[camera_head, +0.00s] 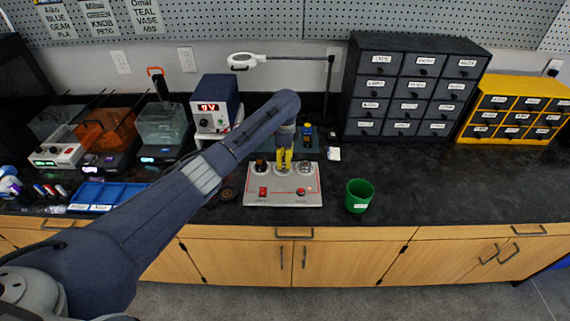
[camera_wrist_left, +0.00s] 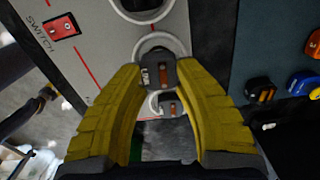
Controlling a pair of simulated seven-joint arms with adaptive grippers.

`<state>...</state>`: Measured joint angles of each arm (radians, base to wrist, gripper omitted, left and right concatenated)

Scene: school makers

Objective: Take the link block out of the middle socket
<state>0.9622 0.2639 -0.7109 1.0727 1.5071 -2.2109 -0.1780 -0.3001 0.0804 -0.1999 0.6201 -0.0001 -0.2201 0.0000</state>
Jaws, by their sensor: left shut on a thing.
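A grey panel (camera_head: 283,198) with a row of round sockets, a red switch and a red button lies on the dark bench; its surface and switch also show in the left wrist view (camera_wrist_left: 95,50). My left gripper (camera_head: 285,158) points down over the middle socket (camera_wrist_left: 157,43). In the left wrist view its yellow fingers (camera_wrist_left: 160,72) are shut on a dark link block (camera_wrist_left: 162,70) with a copper-coloured strip. The block overlaps the socket's rim; I cannot tell whether it is seated or raised. The neighbouring sockets show above and below it. My right gripper is not in view.
A green cup (camera_head: 359,195) stands right of the panel. A power supply (camera_head: 214,106) with a red display is behind left, a blue tray (camera_head: 108,194) farther left. Dark drawers (camera_head: 405,90) and a yellow drawer unit (camera_head: 515,110) stand back right. The front right bench is clear.

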